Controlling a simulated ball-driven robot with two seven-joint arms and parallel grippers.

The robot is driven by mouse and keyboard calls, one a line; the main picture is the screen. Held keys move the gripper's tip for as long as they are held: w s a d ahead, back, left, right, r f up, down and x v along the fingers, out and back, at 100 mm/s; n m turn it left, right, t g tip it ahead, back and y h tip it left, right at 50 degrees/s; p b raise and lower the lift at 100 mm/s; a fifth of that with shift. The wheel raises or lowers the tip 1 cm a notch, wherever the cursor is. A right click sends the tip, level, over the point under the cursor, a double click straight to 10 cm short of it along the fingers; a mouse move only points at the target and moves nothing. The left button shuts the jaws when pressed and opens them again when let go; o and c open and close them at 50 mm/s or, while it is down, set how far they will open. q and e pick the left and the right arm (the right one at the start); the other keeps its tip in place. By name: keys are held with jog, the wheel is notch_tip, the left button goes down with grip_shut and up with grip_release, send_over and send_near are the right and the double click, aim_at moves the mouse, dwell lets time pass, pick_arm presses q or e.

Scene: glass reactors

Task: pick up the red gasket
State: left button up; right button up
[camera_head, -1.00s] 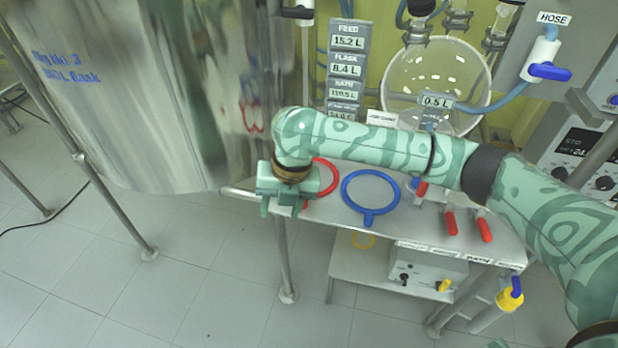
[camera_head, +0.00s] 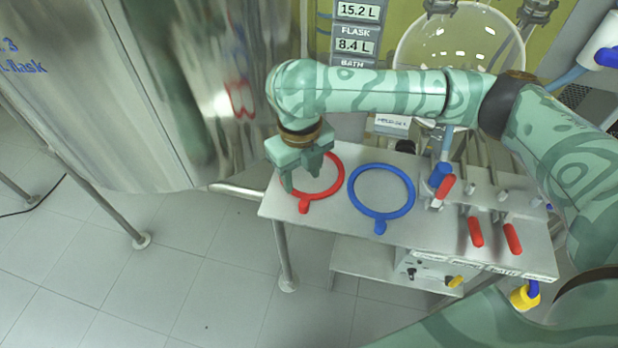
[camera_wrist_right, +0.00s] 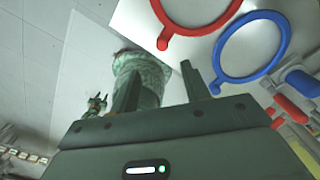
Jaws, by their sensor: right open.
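The red gasket (camera_head: 341,181) is a ring with a short tab, lying flat on the left end of the metal bench top. My right gripper (camera_head: 303,180) is open and empty over the ring's left side and hides part of it. In the right wrist view the red gasket (camera_wrist_right: 188,32) shows at the top, its tab pointing down-left, beyond the gripper's two separated fingers (camera_wrist_right: 162,88). A gap seems to remain between the fingers and the gasket. No left gripper shows.
A blue ring gasket (camera_head: 354,203) lies just right of the red one. Red-handled valves (camera_head: 475,232) stand further right on the bench top (camera_head: 330,222). A large steel vessel (camera_head: 150,100) rises close on the left. A glass flask (camera_head: 450,42) is behind.

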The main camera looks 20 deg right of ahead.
jog(key=b, duration=0.1)
send_over(304, 204)
notch_tip(304, 204, down, 4)
jog(key=shift+w+a+f, duration=0.1)
jog(key=shift+a, duration=0.05)
jog(key=shift+f, duration=0.35)
jog(key=shift+f+b, duration=0.3)
jog(key=shift+b, duration=0.15)
jog(key=f+b, duration=0.1)
jog(key=f, duration=0.1)
jog(key=f+b, duration=0.1)
jog(key=f, duration=0.1)
jog(key=shift+d+f+b, duration=0.2)
jog(key=shift+f+b, duration=0.1)
jog(key=shift+b, duration=0.05)
jog(key=shift+r, duration=0.15)
grip_shut()
